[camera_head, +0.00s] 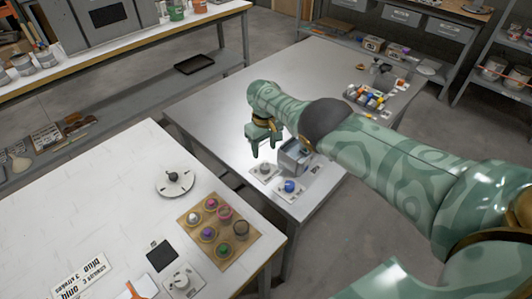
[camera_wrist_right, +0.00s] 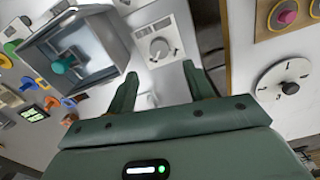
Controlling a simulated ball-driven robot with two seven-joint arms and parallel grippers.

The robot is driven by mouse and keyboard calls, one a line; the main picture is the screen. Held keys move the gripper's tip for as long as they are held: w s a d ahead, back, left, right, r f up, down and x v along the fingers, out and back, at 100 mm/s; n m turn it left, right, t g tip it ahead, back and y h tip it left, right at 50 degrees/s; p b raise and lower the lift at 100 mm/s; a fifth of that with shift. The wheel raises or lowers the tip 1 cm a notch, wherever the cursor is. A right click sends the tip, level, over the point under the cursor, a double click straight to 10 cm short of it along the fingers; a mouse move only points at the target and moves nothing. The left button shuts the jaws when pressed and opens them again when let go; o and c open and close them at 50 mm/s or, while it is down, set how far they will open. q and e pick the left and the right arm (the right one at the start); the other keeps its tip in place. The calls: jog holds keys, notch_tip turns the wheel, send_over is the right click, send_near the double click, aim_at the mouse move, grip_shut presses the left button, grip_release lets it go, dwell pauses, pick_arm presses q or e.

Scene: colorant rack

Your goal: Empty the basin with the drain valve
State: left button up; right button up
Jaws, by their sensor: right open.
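The basin (camera_head: 294,153) is a grey open-topped box on the far table, partly hidden by my right arm. In the right wrist view the basin (camera_wrist_right: 112,72) shows a pale interior with a teal knob-like part (camera_wrist_right: 62,66) over it. A grey dial on a white plate (camera_head: 264,168) sits beside the basin; it also shows in the right wrist view (camera_wrist_right: 159,49). A blue knob (camera_head: 290,186) stands on another plate nearby. I cannot tell which is the drain valve. My right gripper (camera_head: 263,149) is open and empty, above and apart from the grey dial. My left gripper is out of view.
The near white table holds a black-handled dial (camera_head: 174,181), a brown board (camera_head: 247,239) with several coloured pots, a black pad (camera_head: 161,256) and a white dial (camera_head: 181,281). A tray of coloured items (camera_head: 367,97) lies farther back. The far table's left part is clear.

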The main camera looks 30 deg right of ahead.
notch_tip(320, 180, up, 8)
jog(key=p, duration=0.4)
